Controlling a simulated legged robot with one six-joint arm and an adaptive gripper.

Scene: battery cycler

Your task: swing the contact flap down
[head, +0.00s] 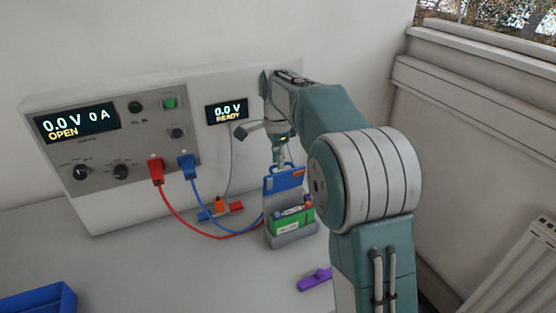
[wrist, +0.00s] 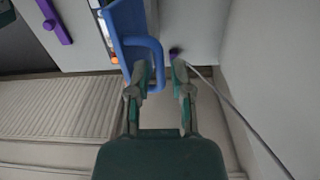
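The blue contact flap (head: 284,180) stands raised above a grey holder (head: 292,240) with a green battery (head: 290,222) in it. In the wrist view the flap (wrist: 125,25) shows at the top, with a looped blue handle (wrist: 156,48) on its right side. My gripper (head: 280,158) points down at the top of the flap. In the wrist view its two fingers (wrist: 161,68) are apart, with part of the handle loop between them. The left finger is close to the handle; I cannot tell if it touches. A gap shows on the right finger's side.
The cycler panel (head: 110,130) reads 0.0 V, 0 A, OPEN; a small display (head: 227,111) reads READY. Red (head: 180,215) and blue (head: 205,215) cables run across the bench towards the holder. A purple piece (head: 315,280) and a blue tray (head: 38,302) lie nearer.

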